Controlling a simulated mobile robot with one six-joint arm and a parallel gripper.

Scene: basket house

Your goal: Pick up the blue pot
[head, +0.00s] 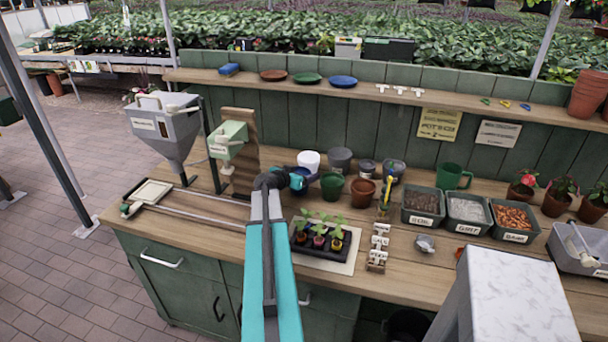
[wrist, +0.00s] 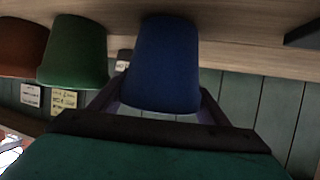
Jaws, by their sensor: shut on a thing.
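The blue pot (wrist: 163,62) fills the middle of the wrist view, which is upside down. My gripper (wrist: 160,98) has one finger on each side of it, shut on it near its wide rim. In the head view the blue pot (head: 298,184) is mostly hidden behind my arm and gripper (head: 301,179) on the bench. I cannot tell whether its base touches the wood. The dark green pot (wrist: 72,50) is close beside it, and it also shows in the head view (head: 332,187).
A terracotta pot (head: 363,192) stands right of the green pot. A white pot (head: 309,160) and a grey pot (head: 340,159) stand behind. A seedling tray (head: 322,248) lies in front. The wooden bench (head: 410,265) has bare room at the front right.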

